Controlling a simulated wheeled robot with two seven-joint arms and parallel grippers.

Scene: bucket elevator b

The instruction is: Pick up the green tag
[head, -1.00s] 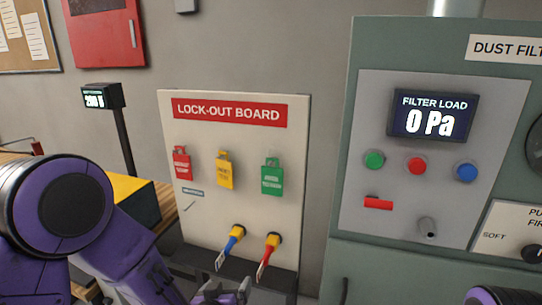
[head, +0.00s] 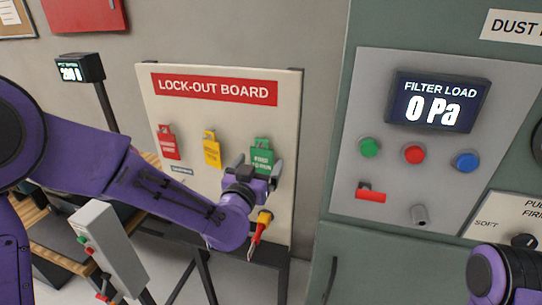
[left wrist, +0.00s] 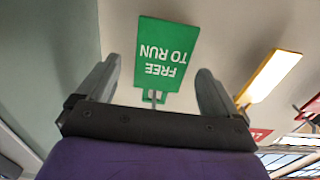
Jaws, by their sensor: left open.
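The green tag (head: 260,148) hangs upright at the right of the lock-out board (head: 222,123). In the left wrist view the green tag (left wrist: 165,52) reads "FREE TO RUN", upside down, and lies between my fingers. My left gripper (head: 257,168) is open in front of the tag's lower part, one finger to each side. In the left wrist view the left gripper (left wrist: 158,66) has a gap on both sides of the tag. I cannot tell whether either finger touches it. My right gripper is out of view; only part of my right arm shows at lower right.
A yellow tag (head: 211,148) and a red tag (head: 168,142) hang left of the green one. The green-grey dust filter cabinet (head: 326,190) stands close on the right. A grey button box (head: 108,245) stands lower left.

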